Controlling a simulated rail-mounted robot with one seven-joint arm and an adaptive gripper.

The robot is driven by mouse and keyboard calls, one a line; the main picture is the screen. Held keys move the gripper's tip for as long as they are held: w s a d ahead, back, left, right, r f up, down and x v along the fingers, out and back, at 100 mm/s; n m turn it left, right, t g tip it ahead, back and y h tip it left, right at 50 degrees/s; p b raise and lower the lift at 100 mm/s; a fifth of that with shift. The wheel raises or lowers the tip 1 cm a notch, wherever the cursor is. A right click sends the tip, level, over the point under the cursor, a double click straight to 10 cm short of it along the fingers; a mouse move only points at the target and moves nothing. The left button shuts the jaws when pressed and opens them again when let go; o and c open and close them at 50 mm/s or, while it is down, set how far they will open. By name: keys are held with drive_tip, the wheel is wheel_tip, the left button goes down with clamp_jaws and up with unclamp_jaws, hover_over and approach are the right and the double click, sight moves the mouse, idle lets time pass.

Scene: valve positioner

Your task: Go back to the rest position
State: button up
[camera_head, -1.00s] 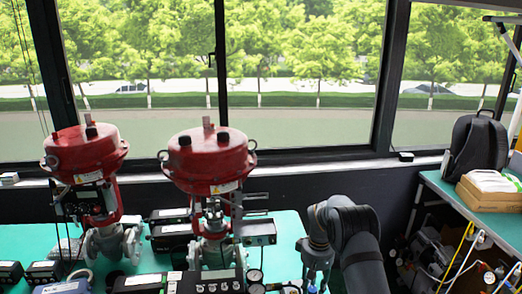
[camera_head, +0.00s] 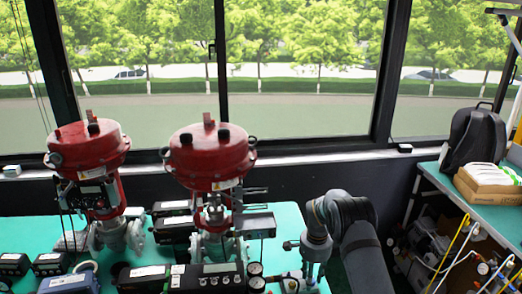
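My arm reaches in from the bottom right of the head view and bends downward over the green table (camera_head: 290,217). My gripper (camera_head: 313,280) points down near the bottom edge, right of the nearer valve. It is small, dark and partly cut off, so I cannot tell whether its fingers are open or shut. The nearer red-topped valve (camera_head: 211,158) stands upright at the middle of the table. A second red-topped valve (camera_head: 88,148) stands to its left. A grey positioner box (camera_head: 256,225) is on the right side of the nearer valve, apart from my arm.
Black instruments (camera_head: 172,230) and several boxes crowd the table's left and front. Small gauges (camera_head: 256,268) sit near my gripper. At the right, a side table (camera_head: 436,176) carries a black backpack (camera_head: 474,138) and a cardboard box (camera_head: 488,190). Windows line the back wall.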

drive_tip(key=m+p, duration=0.2)
drive_tip(key=m, duration=0.1)
drive_tip(key=shift+r+p, duration=0.25)
drive_tip(key=shift+p, duration=0.05)
drive_tip(key=shift+w+r+m+b, duration=0.1)
drive_tip(key=shift+w+m+b, duration=0.05)
drive_tip(key=shift+m+b, duration=0.25)
drive_tip(key=shift+r, duration=1.1)
